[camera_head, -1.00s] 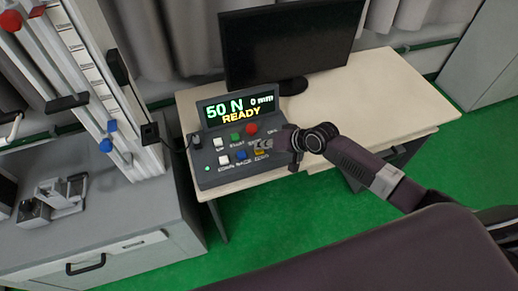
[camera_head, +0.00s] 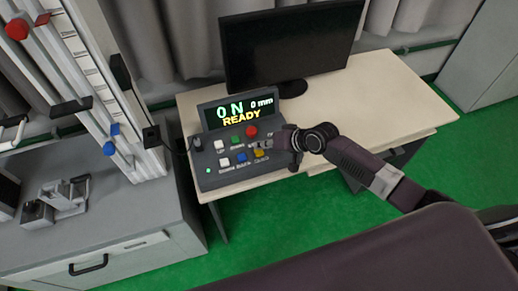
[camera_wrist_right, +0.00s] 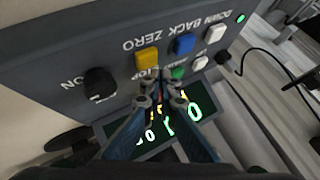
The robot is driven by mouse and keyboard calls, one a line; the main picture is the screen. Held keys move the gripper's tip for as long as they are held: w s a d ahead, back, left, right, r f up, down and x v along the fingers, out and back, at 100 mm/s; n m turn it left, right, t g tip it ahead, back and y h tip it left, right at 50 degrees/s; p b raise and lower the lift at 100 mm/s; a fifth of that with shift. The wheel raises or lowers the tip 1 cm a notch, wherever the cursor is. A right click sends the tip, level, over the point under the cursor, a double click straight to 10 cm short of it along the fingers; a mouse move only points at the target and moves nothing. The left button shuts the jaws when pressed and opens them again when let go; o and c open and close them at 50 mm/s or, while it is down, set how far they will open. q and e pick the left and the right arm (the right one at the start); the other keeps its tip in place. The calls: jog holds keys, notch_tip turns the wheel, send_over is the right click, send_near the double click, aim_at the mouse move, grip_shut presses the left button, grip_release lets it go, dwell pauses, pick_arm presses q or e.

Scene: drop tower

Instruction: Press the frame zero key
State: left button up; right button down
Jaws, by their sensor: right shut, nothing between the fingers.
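The grey control box (camera_head: 205,180) stands on the cream desk, its display (camera_head: 238,110) reading "0 N", "0 mm" and "READY". The yellow key (camera_head: 259,154) is at the right end of its lower key row. In the right wrist view the yellow key (camera_wrist_right: 147,58) shows whole beside the word ZERO, upside down. My right gripper (camera_head: 263,145) is shut and empty, its tips (camera_wrist_right: 163,78) close to the yellow key and apart from it in the picture. I cannot tell its height above the panel. My left gripper is out of view.
Near the yellow key are a blue key (camera_head: 241,158), white keys, a green key (camera_head: 236,140) and a red button (camera_head: 251,131). A black knob (camera_wrist_right: 99,83) is on the box. A monitor (camera_head: 290,45) stands behind; the drop tower (camera_head: 90,75) is at left.

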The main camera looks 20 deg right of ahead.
aim_at(261, 153)
notch_tip(261, 153, up, 5)
jog(key=p, duration=0.5)
jog(key=shift+r, duration=0.1)
dwell(0.5)
